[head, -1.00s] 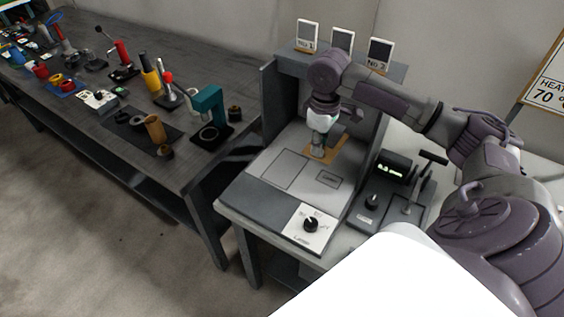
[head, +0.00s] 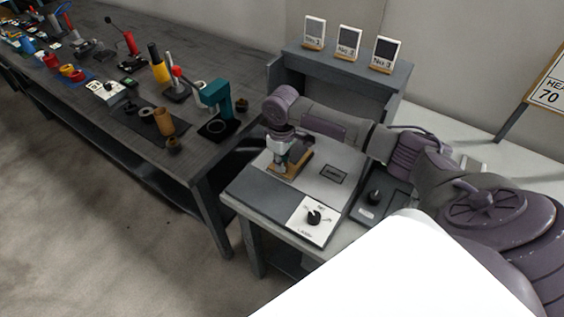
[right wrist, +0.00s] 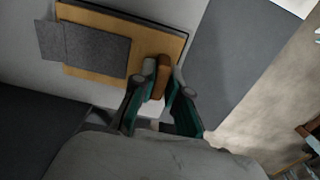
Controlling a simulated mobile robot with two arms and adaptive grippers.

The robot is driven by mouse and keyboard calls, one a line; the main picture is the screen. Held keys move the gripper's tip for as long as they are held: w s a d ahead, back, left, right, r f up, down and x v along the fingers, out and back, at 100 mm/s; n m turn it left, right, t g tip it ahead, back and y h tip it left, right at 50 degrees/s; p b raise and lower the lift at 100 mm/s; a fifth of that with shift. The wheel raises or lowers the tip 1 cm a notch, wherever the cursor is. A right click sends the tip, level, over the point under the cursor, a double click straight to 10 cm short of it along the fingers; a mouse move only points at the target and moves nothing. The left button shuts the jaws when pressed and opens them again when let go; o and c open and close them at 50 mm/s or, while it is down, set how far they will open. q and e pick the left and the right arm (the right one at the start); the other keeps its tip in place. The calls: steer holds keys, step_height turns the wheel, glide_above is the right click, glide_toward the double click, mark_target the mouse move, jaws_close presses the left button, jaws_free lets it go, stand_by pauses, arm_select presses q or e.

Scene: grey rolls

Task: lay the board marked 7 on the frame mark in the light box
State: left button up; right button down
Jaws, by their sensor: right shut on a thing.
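The light box is the grey booth with a pale floor (head: 340,166) and a raised back. My right gripper (head: 288,160) is over the left part of that floor. It is shut on the board (head: 299,164), a tan plate, which sits low over the floor or on it; I cannot tell if they touch. In the right wrist view the fingers (right wrist: 161,82) close on a brown grip at the edge of the board (right wrist: 100,80), which has a grey patch. No number 7 is readable. My left gripper is out of view.
A white panel with a black knob (head: 313,217) is at the box's front. Small numbered cards (head: 348,42) stand on its top. A control unit (head: 375,197) is to the right. The dark bench (head: 120,158) at left holds a teal press (head: 216,98) and several tools.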

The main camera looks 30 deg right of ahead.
steer(key=shift+f, duration=0.4)
steer(key=c, duration=1.2)
jaws_free()
steer(key=shift+f, duration=0.1)
step_height(320, 180, up, 12)
steer(key=shift+r+b, duration=0.15)
steer(key=shift+b, duration=0.25)
